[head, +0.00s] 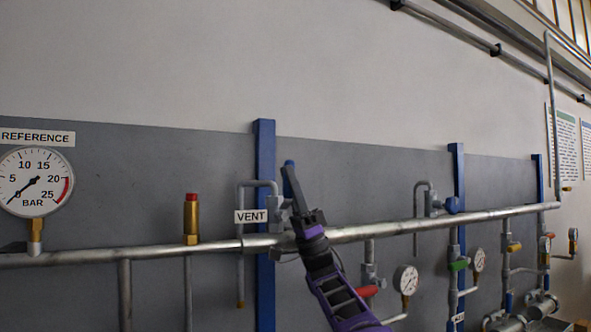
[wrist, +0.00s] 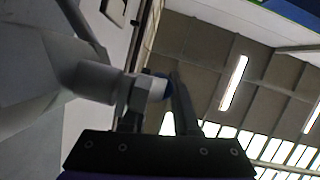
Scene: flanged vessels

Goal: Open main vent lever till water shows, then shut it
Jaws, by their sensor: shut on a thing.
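My gripper (head: 295,188) is shut on the lever. In the wrist view the dark fingers of my gripper (wrist: 157,105) stand on either side of a small blue part of the lever (wrist: 160,84), next to the grey valve fitting. The vent's thin bent pipe (head: 240,260) runs down to a brass end (head: 240,303). No water shows there.
A reference gauge (head: 36,181) stands at the left, its needle near the zero end. A brass red-capped fitting (head: 191,219) stands left of the vent. A second bent-pipe valve (head: 432,203), more gauges and coloured handles line the pipe to the right.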

